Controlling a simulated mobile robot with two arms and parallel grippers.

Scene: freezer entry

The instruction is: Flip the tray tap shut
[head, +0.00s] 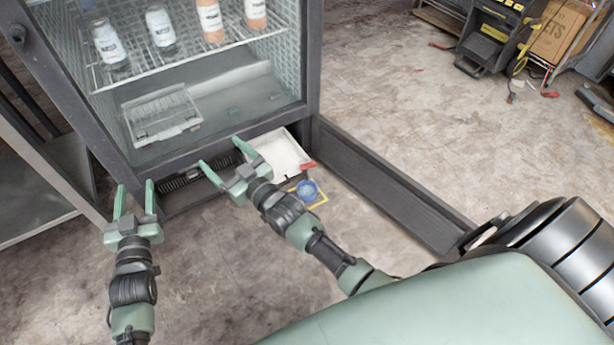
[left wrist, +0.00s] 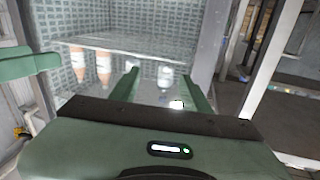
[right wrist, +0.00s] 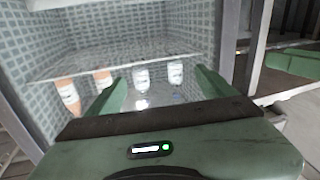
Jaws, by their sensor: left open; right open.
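The white drip tray (head: 282,152) sits in the low opening under the freezer cabinet. A small red tap (head: 308,165) is at its front right corner; its exact lever angle is too small to tell. A blue round container (head: 308,190) stands on a yellow-edged square on the floor just below the tap. My right gripper (head: 222,155) is open and empty, left of the tray and apart from the tap. My left gripper (head: 135,186) is open and empty, further left in front of the cabinet's lower left corner. Neither wrist view shows the tap.
Bottles (head: 210,20) stand on the wire shelf (head: 187,55) inside the cabinet, with a clear bin (head: 160,117) below. A dark coil (head: 180,181) lies left of the tray. A long dark door panel (head: 385,185) juts out on the right. The floor in front is mostly clear.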

